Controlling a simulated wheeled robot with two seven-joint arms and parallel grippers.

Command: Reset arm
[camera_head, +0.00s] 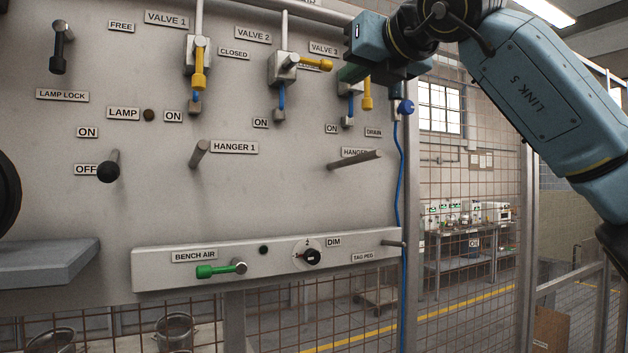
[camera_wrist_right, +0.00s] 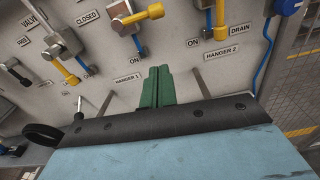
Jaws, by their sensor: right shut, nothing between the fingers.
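My right gripper (camera_head: 350,73) is in front of the panel's upper right, beside VALVE 3. Its green fingers (camera_wrist_right: 157,86) are together and empty in the right wrist view, pointing at the panel. In the head view it partly hides VALVE 3, whose yellow handle (camera_head: 367,95) points down. My right arm (camera_head: 540,100) comes in from the upper right. My left gripper is not in view.
The VALVE 1 handle (camera_head: 199,68) points down and the VALVE 2 handle (camera_head: 316,64) points right. Pegs HANGER 1 (camera_head: 199,153) and HANGER 2 (camera_head: 358,160) stick out. A grey shelf (camera_head: 45,260) juts out at lower left. A blue hose (camera_head: 398,190) hangs along the panel's right edge.

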